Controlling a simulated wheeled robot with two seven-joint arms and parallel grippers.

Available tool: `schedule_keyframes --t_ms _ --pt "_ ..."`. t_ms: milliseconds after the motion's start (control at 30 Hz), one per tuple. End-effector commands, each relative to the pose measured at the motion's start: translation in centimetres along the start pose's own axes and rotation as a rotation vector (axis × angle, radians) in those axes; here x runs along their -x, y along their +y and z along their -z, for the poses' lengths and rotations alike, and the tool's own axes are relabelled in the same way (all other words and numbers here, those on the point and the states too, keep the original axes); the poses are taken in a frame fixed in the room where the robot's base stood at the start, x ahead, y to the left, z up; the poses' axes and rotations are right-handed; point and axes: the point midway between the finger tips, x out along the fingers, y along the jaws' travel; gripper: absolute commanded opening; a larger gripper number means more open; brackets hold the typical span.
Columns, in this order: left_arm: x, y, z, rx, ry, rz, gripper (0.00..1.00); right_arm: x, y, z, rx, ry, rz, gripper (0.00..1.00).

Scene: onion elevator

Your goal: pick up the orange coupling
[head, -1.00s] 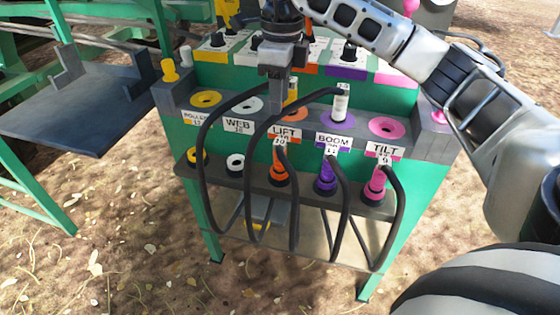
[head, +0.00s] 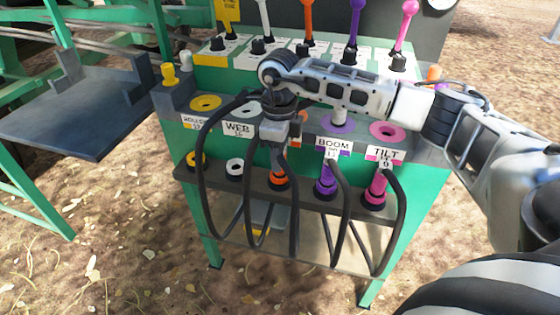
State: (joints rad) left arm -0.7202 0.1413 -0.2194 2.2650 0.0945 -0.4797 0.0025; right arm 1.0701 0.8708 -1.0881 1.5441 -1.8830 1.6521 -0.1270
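The orange coupling (head: 279,179) stands in the lower row of the green panel, third from the left, with a black hose at it. Its upper part is hidden by my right gripper (head: 283,148), which points down right above it and also covers the LIFT label. The gripper's fingertips overlap the top of the coupling in the head view. Whether they touch it, and how wide they are apart, I cannot tell. My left gripper is not in view.
The purple coupling (head: 325,180) and pink coupling (head: 376,188) stand to the right, with looping black hoses nearby. Coloured levers (head: 308,20) rise behind my arm.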

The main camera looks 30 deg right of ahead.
Motion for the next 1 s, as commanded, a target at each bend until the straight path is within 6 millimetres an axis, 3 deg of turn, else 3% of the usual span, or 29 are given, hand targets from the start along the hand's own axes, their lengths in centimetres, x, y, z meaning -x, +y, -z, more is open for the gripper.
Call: schedule_keyframes --t_ms 133,367,400,533,1000 --pt "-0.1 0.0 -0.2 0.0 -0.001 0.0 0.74 -1.4 -0.2 0.0 -0.003 -0.005 0.003 0.36" --pt "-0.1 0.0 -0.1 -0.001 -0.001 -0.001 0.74 -1.4 -0.2 0.0 -0.004 -0.006 0.005 0.36" --pt "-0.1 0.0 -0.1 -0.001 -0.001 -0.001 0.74 -1.4 -0.2 0.0 -0.004 -0.006 0.005 0.33" --pt "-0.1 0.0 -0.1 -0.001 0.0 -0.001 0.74 -1.4 -0.3 0.0 -0.004 -0.007 0.006 0.0" --pt "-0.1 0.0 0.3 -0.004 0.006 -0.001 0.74 -0.2 -0.4 -0.1 -0.005 -0.01 0.008 0.0"
